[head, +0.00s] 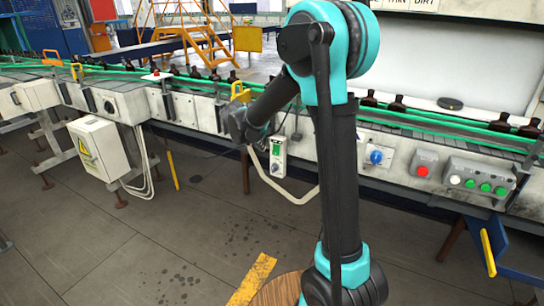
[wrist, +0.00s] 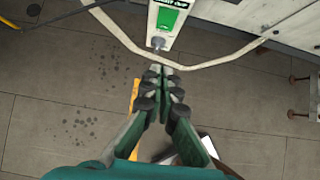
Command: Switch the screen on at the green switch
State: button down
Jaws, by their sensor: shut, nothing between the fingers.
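The green switch (head: 277,150) is on a small pale box fixed to the front of the conveyor line, right of my wrist in the head view. In the wrist view the green rocker (wrist: 170,20) shows at the top under a dark label, with a grey round knob (wrist: 158,43) below it. My gripper (wrist: 160,70) is shut and empty, its fingertips just below the knob in the picture. I cannot tell whether they touch the box. A broad pale panel (head: 440,62) behind the line may be the screen; whether it is lit is unclear.
A blue knob (head: 376,157), a red button (head: 422,171) and a box with green buttons (head: 480,183) are farther right. A pale cable (wrist: 225,60) loops beneath the switch box. Amber bottles (head: 500,120) stand along the conveyor. The floor (head: 170,230) in front is open.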

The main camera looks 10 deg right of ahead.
aim_at(275, 155)
dwell(0.3)
jog(key=shift+w+d+r+x, duration=0.25)
jog(key=shift+w+r+x, duration=0.05)
jog(key=shift+x, duration=1.85)
jog(key=shift+w+d+r+x, duration=0.2)
jog(key=shift+w+r+x, duration=0.1)
jog(key=shift+x, duration=1.85)
jog(key=shift+w+d+r+x, duration=0.25)
jog(key=shift+x, duration=1.9)
jog(key=shift+w+d+f, duration=0.1)
jog(key=shift+w+d, duration=0.05)
jog(key=shift+w, duration=0.1)
